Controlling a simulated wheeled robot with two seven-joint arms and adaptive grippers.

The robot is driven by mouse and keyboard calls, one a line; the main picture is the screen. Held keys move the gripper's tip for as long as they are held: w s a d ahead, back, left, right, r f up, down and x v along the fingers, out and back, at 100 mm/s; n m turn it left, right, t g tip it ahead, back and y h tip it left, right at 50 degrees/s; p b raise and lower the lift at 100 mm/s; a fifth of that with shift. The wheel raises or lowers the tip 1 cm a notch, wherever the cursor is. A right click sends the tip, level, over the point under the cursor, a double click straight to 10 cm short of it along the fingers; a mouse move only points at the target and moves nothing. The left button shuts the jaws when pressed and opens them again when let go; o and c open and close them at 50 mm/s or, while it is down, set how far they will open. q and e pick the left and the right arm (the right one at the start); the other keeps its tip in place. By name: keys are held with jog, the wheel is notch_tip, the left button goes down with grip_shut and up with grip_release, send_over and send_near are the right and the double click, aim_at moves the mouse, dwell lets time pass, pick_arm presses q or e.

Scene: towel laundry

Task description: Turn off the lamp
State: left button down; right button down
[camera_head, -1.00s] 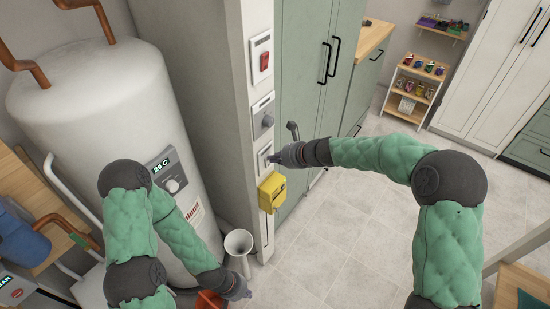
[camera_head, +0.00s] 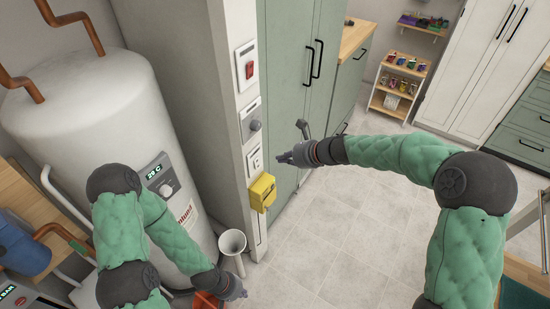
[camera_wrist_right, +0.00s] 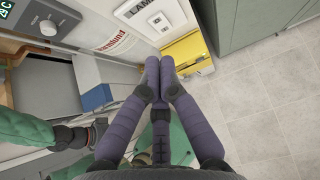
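The lamp switch (camera_head: 255,160) is a small white plate low on the narrow wall panel. In the right wrist view the plate (camera_wrist_right: 141,12) carries letters reading "LAM", partly cut off, and a small grey control. My right gripper (camera_head: 282,158) is just right of the plate, with a visible gap. In the right wrist view its purple fingers (camera_wrist_right: 160,65) are together with nothing between them, and the plate lies beyond the tips. My left gripper (camera_head: 240,293) hangs low near the floor, away from the switch; its fingers are too small to judge.
Above the lamp plate are a grey knob (camera_head: 254,125) and a red switch (camera_head: 249,70). A yellow box (camera_head: 262,192) juts out just below it. A white boiler (camera_head: 85,120) stands left and green cabinets (camera_head: 290,80) right. The tiled floor (camera_head: 340,230) is clear.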

jog(key=shift+a+r+p+v, duration=0.15)
jog(key=shift+p+v, duration=0.05)
jog(key=shift+v, duration=0.65)
jog(key=shift+a+r+p+v, duration=0.1)
jog(key=shift+r+p+v, duration=0.1)
jog(key=shift+v, duration=0.65)
jog(key=s+d+f+n+g+h, duration=0.2)
jog(key=s+f+n, duration=0.4)
jog(key=f, duration=0.6)
jog(key=s+d+f+n+g+h, duration=0.2)
jog(key=s+f+n, duration=0.2)
jog(key=s+f, duration=0.55)
jog(key=s+a+f+n+g, duration=0.1)
jog(key=s+f+n, duration=1.1)
jog(key=s, duration=0.3)
jog(key=shift+a+n+g+h, duration=0.15)
jog(key=shift+n+g+h, duration=0.15)
jog(key=shift+n, duration=0.1)
